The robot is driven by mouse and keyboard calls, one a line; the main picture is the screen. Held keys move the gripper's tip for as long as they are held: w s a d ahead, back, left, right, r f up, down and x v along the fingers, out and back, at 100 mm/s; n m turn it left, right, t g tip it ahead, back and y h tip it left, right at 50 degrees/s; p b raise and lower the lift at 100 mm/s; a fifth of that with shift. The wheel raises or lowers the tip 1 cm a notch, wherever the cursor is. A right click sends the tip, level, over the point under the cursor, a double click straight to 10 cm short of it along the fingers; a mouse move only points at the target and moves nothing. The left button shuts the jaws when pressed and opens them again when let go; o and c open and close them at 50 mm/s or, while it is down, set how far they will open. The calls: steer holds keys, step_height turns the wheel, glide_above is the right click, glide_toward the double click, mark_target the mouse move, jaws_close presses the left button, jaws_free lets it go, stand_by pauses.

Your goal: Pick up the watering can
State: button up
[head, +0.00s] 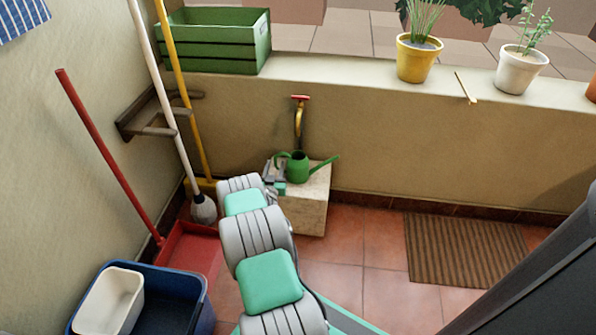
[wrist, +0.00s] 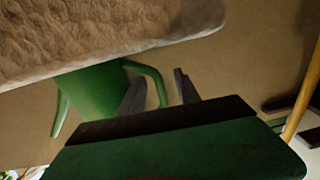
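The green watering can (head: 298,168) stands upright on a pale stone block (head: 312,205) against the low wall. Its spout points right and its handle is on the left. My gripper (head: 275,174) is at the handle side of the can. In the wrist view, which looks upside down, the can (wrist: 98,90) hangs below the block's edge (wrist: 90,40). The two dark fingers of my gripper (wrist: 160,91) are apart, with the curved green handle between them. I see a gap on the side of the right finger. The block hides part of the can there.
A yellow pole (head: 183,85), a white mop (head: 165,90) and a wall rack (head: 150,118) stand close left. A blue tub (head: 205,310) is at lower left. The floor to the right is mostly clear, with a brown mat (head: 465,250).

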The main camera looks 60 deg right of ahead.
steer(key=shift+w+d, duration=0.2)
steer(key=shift+d, duration=0.45)
steer(key=shift+c, duration=0.2)
jaws_close()
steer(key=shift+f, duration=0.1)
stand_by(0.5)
